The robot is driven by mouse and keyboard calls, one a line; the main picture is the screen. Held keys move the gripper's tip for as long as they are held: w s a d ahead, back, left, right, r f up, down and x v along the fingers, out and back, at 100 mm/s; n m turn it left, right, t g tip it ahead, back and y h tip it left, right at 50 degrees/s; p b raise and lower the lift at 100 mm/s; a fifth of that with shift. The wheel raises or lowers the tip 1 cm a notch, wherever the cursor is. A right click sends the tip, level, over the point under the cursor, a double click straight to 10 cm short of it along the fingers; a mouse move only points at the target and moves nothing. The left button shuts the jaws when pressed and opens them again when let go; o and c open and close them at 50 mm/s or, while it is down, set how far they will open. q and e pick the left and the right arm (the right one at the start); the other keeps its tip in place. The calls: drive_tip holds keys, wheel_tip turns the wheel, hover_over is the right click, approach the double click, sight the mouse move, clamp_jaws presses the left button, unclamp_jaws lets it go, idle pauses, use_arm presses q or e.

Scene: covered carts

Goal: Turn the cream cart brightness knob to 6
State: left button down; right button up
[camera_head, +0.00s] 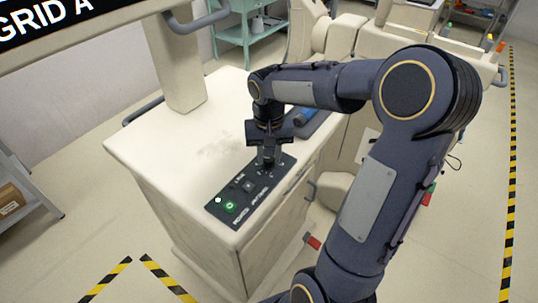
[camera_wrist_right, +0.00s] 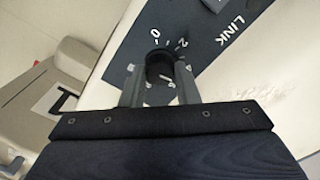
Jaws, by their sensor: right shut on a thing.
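The cream cart (camera_head: 165,150) stands in the middle of the head view, with a dark control panel (camera_head: 213,208) along its front right edge. My right gripper (camera_head: 267,163) points down at the far part of this panel. In the right wrist view, my right gripper (camera_wrist_right: 160,80) is shut on a round black knob (camera_wrist_right: 159,64), one finger on each side. The word LINK (camera_wrist_right: 232,30) is printed nearby. My left gripper is not in view.
A lit green button (camera_head: 229,206) and a smaller light sit at the near end of the panel. A blue item (camera_head: 304,116) lies in a dark tray behind my gripper. A screen (camera_head: 40,20) hangs at upper left. Yellow-black tape (camera_head: 511,170) marks the floor.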

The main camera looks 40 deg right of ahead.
sight(269, 158)
drive_tip(key=m, duration=0.3)
drive_tip(key=shift+m, duration=0.3)
drive_tip(key=shift+m+b, duration=0.35)
drive_tip(key=shift+m, duration=1.55)
drive_tip(key=o, duration=1)
wheel_tip(269, 158, up, 8)
drive_tip(key=shift+f, duration=0.1)
